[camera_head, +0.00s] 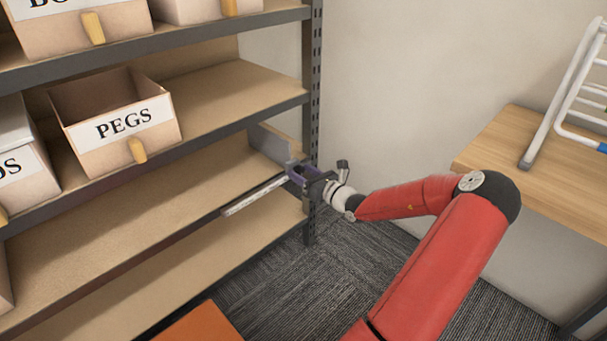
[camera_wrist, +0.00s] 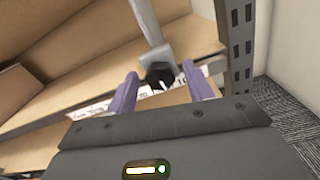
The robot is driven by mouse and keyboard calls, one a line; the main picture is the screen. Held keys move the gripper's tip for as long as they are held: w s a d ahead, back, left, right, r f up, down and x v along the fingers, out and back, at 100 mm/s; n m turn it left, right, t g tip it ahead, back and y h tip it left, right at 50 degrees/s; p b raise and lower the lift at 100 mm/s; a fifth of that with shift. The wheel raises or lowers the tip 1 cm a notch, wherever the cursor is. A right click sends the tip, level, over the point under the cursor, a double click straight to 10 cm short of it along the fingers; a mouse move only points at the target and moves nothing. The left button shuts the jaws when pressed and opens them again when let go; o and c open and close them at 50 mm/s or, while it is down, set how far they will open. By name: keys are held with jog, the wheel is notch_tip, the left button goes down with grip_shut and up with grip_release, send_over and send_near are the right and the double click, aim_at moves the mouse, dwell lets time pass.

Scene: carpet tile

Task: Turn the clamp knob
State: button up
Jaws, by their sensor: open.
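The clamp knob (camera_wrist: 160,74) is a small dark knob in the wrist view, at the end of a pale grey clamp bar (camera_wrist: 146,20). It sits between the tips of my gripper (camera_wrist: 160,86), whose two purple fingers are apart on either side of it. I cannot tell whether either finger touches the knob. In the head view my gripper (camera_head: 300,174) is at the front edge of a lower shelf, near the upright post, and hides the knob. A grey flat piece (camera_head: 268,143) shows just behind it.
The metal shelf post (camera_head: 312,90) stands close beside my gripper. A white strip (camera_head: 254,195) runs along the shelf edge. A PEGS bin (camera_head: 105,155) sits on the shelf above. A wooden table (camera_head: 530,160) with a white rack (camera_head: 575,90) is at the right.

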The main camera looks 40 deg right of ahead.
jog(key=c, duration=1)
